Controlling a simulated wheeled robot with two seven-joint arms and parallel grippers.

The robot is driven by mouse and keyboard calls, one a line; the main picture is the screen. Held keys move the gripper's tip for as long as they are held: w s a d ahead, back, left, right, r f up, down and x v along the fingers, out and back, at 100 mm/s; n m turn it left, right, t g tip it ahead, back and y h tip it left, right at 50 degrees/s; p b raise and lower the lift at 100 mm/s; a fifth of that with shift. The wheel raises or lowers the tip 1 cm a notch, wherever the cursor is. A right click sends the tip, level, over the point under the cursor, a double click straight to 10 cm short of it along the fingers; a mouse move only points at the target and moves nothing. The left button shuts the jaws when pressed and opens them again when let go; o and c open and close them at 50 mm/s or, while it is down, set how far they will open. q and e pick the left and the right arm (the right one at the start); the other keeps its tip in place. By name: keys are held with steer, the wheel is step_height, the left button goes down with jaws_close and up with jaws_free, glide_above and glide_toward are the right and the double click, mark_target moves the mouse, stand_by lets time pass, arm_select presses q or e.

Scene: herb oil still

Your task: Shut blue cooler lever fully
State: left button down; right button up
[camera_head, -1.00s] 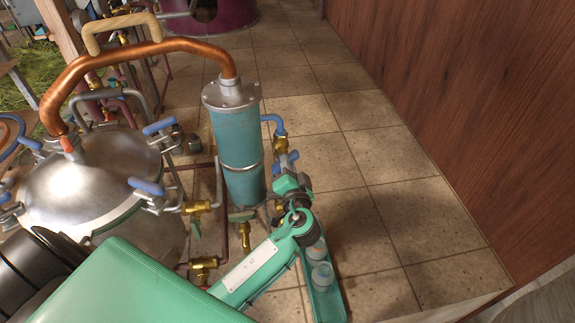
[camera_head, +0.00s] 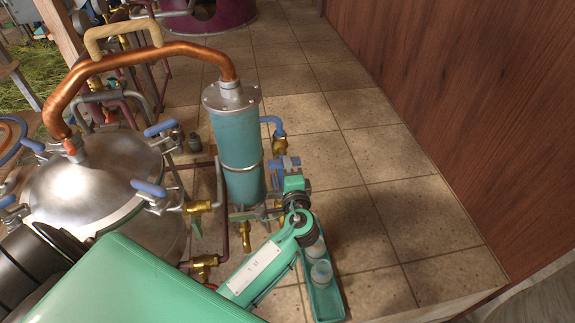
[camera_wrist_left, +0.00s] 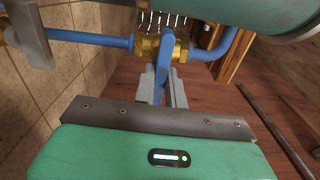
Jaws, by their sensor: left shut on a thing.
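The teal cooler cylinder (camera_head: 238,150) stands upright right of the steel still pot. Beside it, a brass valve (camera_head: 279,146) sits on a blue pipe; this valve also shows in the wrist view (camera_wrist_left: 150,47). The blue lever (camera_wrist_left: 167,72) reaches from the valve down between the finger pads. My left gripper (camera_wrist_left: 163,88) is shut on this lever. In the head view my left gripper (camera_head: 288,165) is just below the valve, and its fingers and the lever overlap in a small area, so the exact lever angle is hard to tell. My right gripper is not in view.
The steel pot (camera_head: 85,185) with blue-handled clamps and a copper pipe (camera_head: 150,50) stands left. Brass valves (camera_head: 203,265) sit low by the cooler. A green tray (camera_head: 325,295) with jars lies beneath my arm. Tiled floor and a wooden wall (camera_head: 480,100) are right.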

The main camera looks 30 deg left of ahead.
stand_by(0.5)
arm_select(q)
steer(key=c, duration=1.5)
jaws_free()
steer(key=shift+o, duration=0.2)
steer(key=b+v, duration=0.5)
steer(key=v, duration=0.8)
steer(key=shift+s+d, duration=0.3)
